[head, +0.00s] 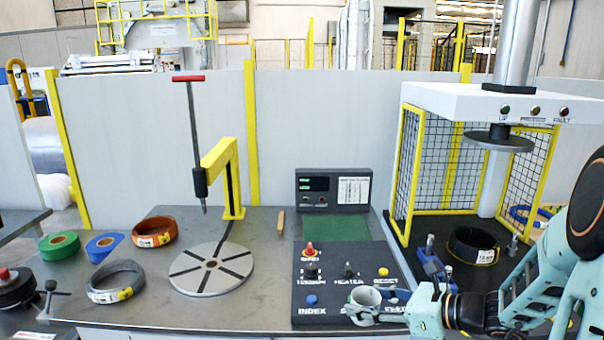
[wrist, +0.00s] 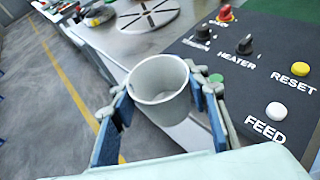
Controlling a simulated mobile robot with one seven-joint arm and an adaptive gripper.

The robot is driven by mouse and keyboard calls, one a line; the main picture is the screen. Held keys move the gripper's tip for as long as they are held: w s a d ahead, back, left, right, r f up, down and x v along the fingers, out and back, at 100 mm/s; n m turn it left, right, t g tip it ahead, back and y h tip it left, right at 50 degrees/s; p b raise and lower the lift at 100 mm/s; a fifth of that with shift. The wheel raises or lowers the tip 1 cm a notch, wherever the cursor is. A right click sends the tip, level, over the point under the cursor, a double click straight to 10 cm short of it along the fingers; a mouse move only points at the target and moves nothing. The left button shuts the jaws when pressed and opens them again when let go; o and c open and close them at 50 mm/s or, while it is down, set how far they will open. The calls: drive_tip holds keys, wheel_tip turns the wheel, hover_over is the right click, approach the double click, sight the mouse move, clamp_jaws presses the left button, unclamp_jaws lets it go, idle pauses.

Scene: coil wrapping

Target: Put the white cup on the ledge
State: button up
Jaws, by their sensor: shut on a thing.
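The white cup (head: 360,299) is at the front edge of the bench, in front of the control panel. In the wrist view the cup (wrist: 160,84) is between the two fingers of my gripper (wrist: 162,98), upright or nearly so, with its open mouth showing and nothing seen inside. In the head view my gripper (head: 386,308) reaches in from the right and is shut on the cup. A pale strip (wrist: 188,132) runs along the bench front beside the cup in the wrist view; I cannot tell for sure that it is the ledge. The cup's underside is hidden.
The control panel (head: 335,262) with knobs and buttons lies right behind the cup. A round turntable (head: 190,277), an orange coil (head: 154,233) and a grey coil (head: 104,285) are on the left. A caged press (head: 410,165) stands at right. Floor (wrist: 55,110) shows left of the cup.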

sight(366, 295)
wheel_tip(366, 295, down, 11)
drive_tip(key=s+b, duration=0.1)
drive_tip(key=b, duration=0.9)
drive_tip(key=shift+g, duration=0.3)
drive_tip(key=r+p, duration=0.6)
drive_tip(key=p, duration=0.2)
drive_tip(key=r+p, duration=0.5)
drive_tip(key=p, duration=0.3)
drive_tip(key=shift+a+r, duration=0.2)
drive_tip(key=shift+r, duration=0.2)
wheel_tip(366, 295, up, 2)
drive_tip(key=p, duration=0.4)
drive_tip(key=shift+s, duration=0.15)
drive_tip(key=shift+d, duration=0.15)
